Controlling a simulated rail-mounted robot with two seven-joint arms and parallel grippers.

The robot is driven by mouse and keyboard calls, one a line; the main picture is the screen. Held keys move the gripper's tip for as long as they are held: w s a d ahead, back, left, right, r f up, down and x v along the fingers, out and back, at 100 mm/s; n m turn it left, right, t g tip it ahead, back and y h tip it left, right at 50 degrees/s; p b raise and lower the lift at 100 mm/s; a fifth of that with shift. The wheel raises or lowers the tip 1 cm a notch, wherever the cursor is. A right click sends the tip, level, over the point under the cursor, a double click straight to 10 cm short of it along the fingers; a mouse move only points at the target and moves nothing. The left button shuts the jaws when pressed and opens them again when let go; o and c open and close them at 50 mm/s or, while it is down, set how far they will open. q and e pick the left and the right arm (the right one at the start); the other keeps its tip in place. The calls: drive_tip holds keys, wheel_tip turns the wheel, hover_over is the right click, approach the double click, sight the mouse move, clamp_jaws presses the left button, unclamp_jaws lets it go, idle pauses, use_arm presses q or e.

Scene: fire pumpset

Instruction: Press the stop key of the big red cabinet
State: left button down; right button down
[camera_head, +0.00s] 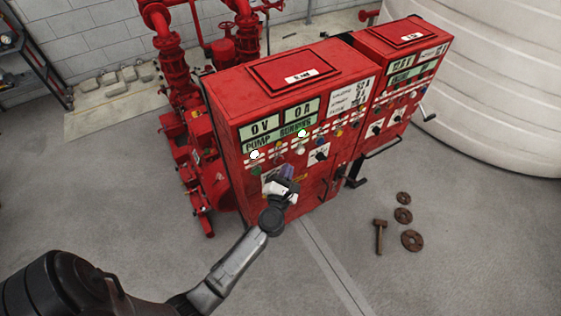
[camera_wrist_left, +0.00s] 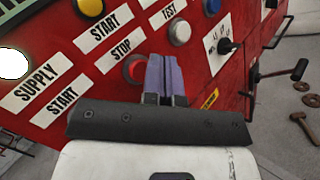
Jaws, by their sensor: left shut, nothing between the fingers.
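The big red cabinet (camera_head: 230,125) stands in the middle of the head view, its front panel covered with lamps, keys and labels. In the left wrist view the red stop key (camera_wrist_left: 134,68) sits just below the white STOP label (camera_wrist_left: 120,50). My left gripper (camera_head: 286,172) is at the lower front panel, its purple fingers shut and empty. In the left wrist view the fingers (camera_wrist_left: 165,62) appear just right of the stop key and hide part of its right side. I cannot tell whether they touch it. In the head view the gripper hides the key.
A smaller red cabinet (camera_head: 400,50) with black handles stands to the right. Red pump pipes (camera_head: 172,60) are behind on the left. A hammer (camera_head: 380,236) and several rusty discs (camera_head: 411,240) lie on the floor. A white tank (camera_head: 490,90) fills the right back.

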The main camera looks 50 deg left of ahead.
use_arm(q)
drive_tip(key=shift+a, duration=0.2)
drive_tip(key=shift+w+a, duration=0.1)
drive_tip(key=shift+a, duration=0.15)
idle(0.5)
drive_tip(key=shift+w+a, duration=0.1)
drive_tip(key=shift+a, duration=0.3)
idle(0.5)
drive_tip(key=shift+d, duration=0.1)
drive_tip(key=shift+s+d, duration=0.2)
drive_tip(key=shift+d, duration=0.55)
drive_tip(key=shift+d, duration=0.15)
